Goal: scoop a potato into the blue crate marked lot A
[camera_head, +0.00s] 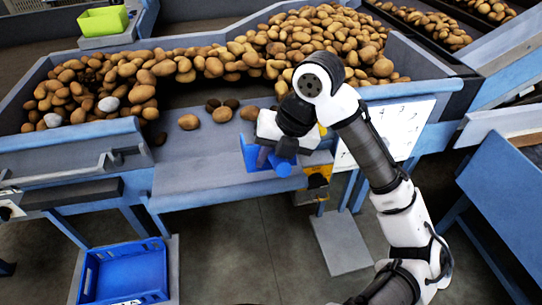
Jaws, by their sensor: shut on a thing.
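My gripper (280,150) is above the front right part of the blue-grey sorting table (205,170). It is shut on a bright blue scoop (250,154), which is partly hidden by the gripper. I cannot see whether a potato lies in the scoop. Loose potatoes lie on the table left of the gripper: one potato (189,122), another (222,114), and a third (250,113) close to the gripper. A large heap of potatoes (300,35) fills the bed behind. The blue crate (125,272) stands at the lower left and looks empty. I cannot read its marking.
Two pale stones (109,104) (52,120) lie among potatoes at the left. A lime-green bin (103,20) stands at the back left. A white board (383,133) and a yellow box (317,184) are near the table's right end. Open floor (240,245) lies right of the crate.

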